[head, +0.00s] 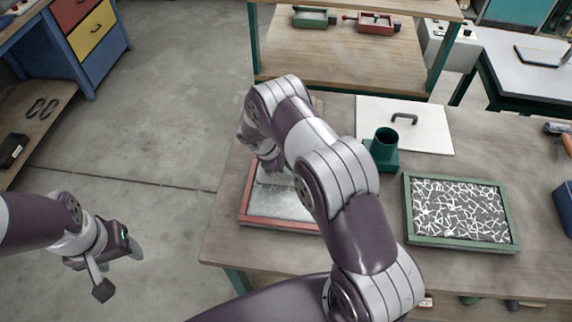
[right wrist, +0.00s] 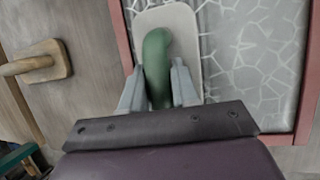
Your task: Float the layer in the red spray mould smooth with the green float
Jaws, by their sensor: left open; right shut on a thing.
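The red spray mould (head: 247,216) lies on the table, partly hidden behind my right arm. In the right wrist view its red rim (right wrist: 304,100) runs down the right side. Its grey layer (right wrist: 268,75) shows pale web-like fibre lines, clearer at the top and fainter lower down. My right gripper (right wrist: 157,86) is shut on the green handle of the float (right wrist: 156,52). The float's pale plate (right wrist: 183,24) lies over the layer at the mould's left side; whether it touches cannot be told. My left gripper (head: 118,268) is open and empty, over the floor left of the table.
A green-framed mould (head: 408,215) with coarse white fibres lies to the right. A dark green funnel-like holder (head: 384,150) and a white board with a handle (head: 435,132) stand behind. A wooden float (right wrist: 36,65) lies left of the red mould.

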